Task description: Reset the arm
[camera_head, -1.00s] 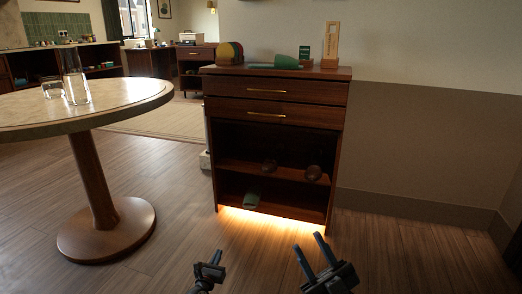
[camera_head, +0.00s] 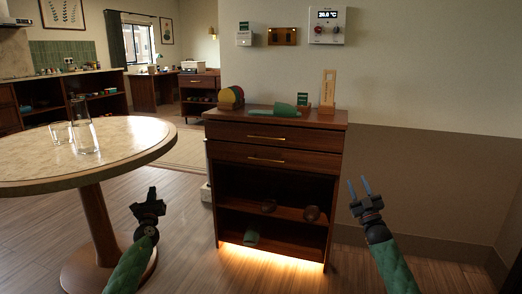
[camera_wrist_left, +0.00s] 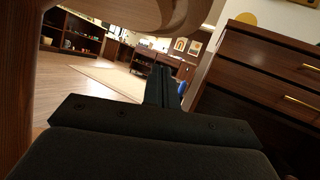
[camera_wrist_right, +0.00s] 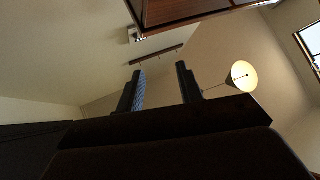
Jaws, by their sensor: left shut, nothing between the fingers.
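My left gripper (camera_head: 151,193) is raised in front of the round table's right side in the head view, pointing up. It is shut and empty; its fingers (camera_wrist_left: 163,86) stand pressed together in the left wrist view. My right gripper (camera_head: 360,188) is raised at the right of the wooden cabinet (camera_head: 272,179), in front of the wall. Its two fingers are spread with nothing between them, and the gap also shows in the right wrist view (camera_wrist_right: 160,88). Both forearms have green sleeves and touch nothing that I can see.
The round table (camera_head: 150,153) at left carries a glass carafe (camera_head: 84,134) and a glass (camera_head: 60,132). On the cabinet lie a green item (camera_head: 274,111) and a wooden stand (camera_head: 327,92). The floor (camera_head: 190,262) between table and cabinet is clear.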

